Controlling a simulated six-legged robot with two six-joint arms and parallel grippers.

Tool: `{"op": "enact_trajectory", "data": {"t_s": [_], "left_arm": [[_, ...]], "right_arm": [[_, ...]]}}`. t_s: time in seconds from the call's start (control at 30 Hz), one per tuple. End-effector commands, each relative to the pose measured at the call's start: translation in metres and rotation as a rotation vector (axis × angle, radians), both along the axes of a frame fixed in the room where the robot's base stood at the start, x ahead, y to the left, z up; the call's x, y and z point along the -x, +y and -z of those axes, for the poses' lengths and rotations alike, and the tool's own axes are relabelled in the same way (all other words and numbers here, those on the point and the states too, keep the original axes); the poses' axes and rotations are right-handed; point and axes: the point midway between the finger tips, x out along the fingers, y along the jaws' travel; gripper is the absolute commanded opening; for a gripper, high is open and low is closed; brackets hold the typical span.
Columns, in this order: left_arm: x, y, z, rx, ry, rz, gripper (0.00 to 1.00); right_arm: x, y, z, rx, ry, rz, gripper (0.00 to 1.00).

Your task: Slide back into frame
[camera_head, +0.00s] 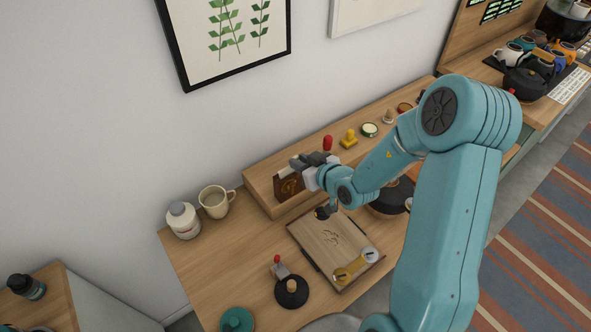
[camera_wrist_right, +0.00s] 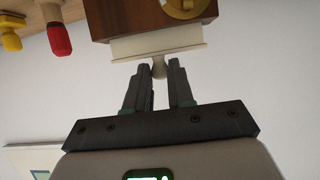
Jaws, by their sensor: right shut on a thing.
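A brown wooden box-like frame (camera_head: 289,186) with a round gold mark stands on the raised wooden ledge at the back of the desk. In the right wrist view this frame (camera_wrist_right: 145,20) has a cream slide (camera_wrist_right: 155,45) with a wider lip and a small round knob (camera_wrist_right: 159,70) partly out of it. My right gripper (camera_head: 298,162) is at the frame in the head view. In the wrist view its fingers (camera_wrist_right: 160,72) are closed around the knob. How far the slide sits inside is hidden. My left gripper is not in view.
A red-topped peg (camera_head: 327,143) and a yellow piece (camera_head: 348,138) stand on the ledge (camera_head: 258,178) right of the frame. A cream mug (camera_head: 215,202) and a white jar (camera_head: 183,220) stand left. A wooden board (camera_head: 325,235) lies in front.

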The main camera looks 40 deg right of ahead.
Motion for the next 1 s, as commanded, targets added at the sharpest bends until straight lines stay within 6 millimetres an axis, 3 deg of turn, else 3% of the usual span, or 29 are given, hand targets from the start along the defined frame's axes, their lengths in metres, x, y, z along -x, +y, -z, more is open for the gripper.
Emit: {"op": "enact_trajectory", "data": {"t_s": [1.0], "left_arm": [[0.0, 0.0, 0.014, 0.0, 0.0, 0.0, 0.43]], "right_arm": [[0.0, 0.0, 0.02, 0.0, 0.0, 0.0, 0.0]]}}
